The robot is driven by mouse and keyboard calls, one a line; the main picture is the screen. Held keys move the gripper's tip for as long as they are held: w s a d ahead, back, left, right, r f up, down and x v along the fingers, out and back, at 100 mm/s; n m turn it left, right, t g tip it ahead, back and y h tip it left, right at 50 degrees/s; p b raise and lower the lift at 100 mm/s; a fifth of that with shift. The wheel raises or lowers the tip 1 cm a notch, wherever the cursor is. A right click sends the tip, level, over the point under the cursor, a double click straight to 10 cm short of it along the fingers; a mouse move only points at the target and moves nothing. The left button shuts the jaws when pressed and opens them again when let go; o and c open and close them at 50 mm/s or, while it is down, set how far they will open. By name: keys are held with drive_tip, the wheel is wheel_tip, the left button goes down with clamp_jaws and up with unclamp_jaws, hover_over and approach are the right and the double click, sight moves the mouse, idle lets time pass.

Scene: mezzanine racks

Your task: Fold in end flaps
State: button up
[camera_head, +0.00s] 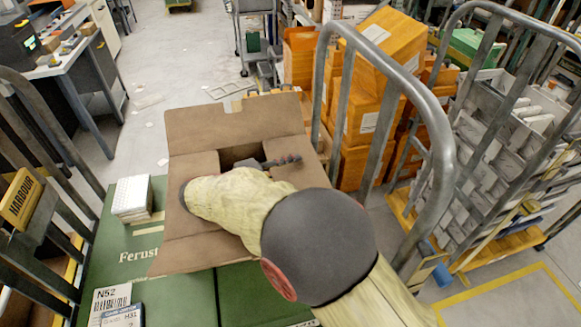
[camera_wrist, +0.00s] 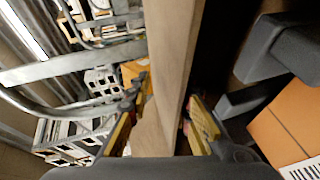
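An open cardboard box (camera_head: 237,124) sits on a green surface, its far flap spread outward. A left end flap (camera_head: 201,165) and a right end flap (camera_head: 300,172) show beside the dark opening; they look folded partly inward. The near flap (camera_head: 185,257) spreads toward me, partly covered by my arm. My gripper (camera_head: 285,161) is over the opening at the right end flap. In the wrist view, its fingers (camera_wrist: 165,115) are apart on either side of a cardboard panel (camera_wrist: 172,60); a gap shows beside the right finger. Firm contact cannot be seen.
The green surface (camera_head: 105,245) carries a white stack (camera_head: 132,197) left of the box and labelled cards (camera_head: 112,302) in front. A grey metal rail (camera_head: 437,150) rises close on the right. Orange boxes (camera_head: 372,85) stand behind it. Floor beyond the box is mostly clear.

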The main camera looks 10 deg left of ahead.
sight(290, 165)
wheel_tip(290, 165, up, 9)
drive_tip(key=shift+r, duration=0.1)
idle(0.3)
drive_tip(key=s+a+r+p, duration=0.3)
drive_tip(key=s+a+r, duration=0.1)
drive_tip(key=s+r, duration=0.1)
drive_tip(key=shift+s+r, duration=0.25)
drive_tip(key=shift+r, duration=0.15)
idle(0.9)
drive_tip(key=shift+d, duration=0.1)
